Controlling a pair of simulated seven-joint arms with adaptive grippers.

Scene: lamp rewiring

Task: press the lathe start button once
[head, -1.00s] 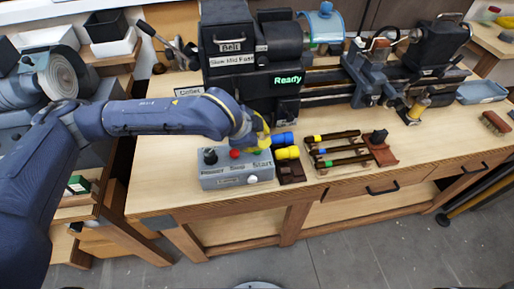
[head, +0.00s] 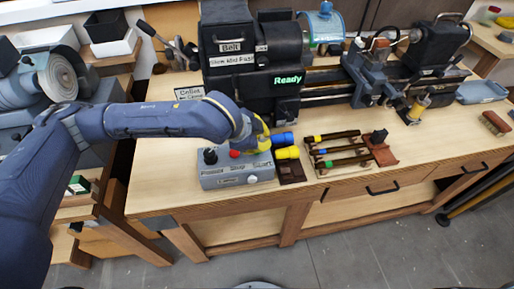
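The grey control box (head: 237,179) sits at the front left of the lathe bench. It carries a black knob (head: 210,156), a red stop button (head: 235,154) and a white button (head: 252,180) on its front face. Its top labels are small; one at the right end seems to read Start. My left gripper (head: 262,146), with yellow parts, is over the right end of the box, pointing down. It hides the start button, and I cannot tell whether it touches it. Its fingers are too small and covered to judge. The lathe (head: 256,50) shows a green Ready sign (head: 288,80). My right gripper is out of view.
Blue (head: 283,139) and yellow (head: 287,153) cylinders stand right beside the gripper. A rack of tools (head: 338,151) lies farther right. A Collet sign (head: 189,93) stands behind my forearm. The bench's front left corner is clear.

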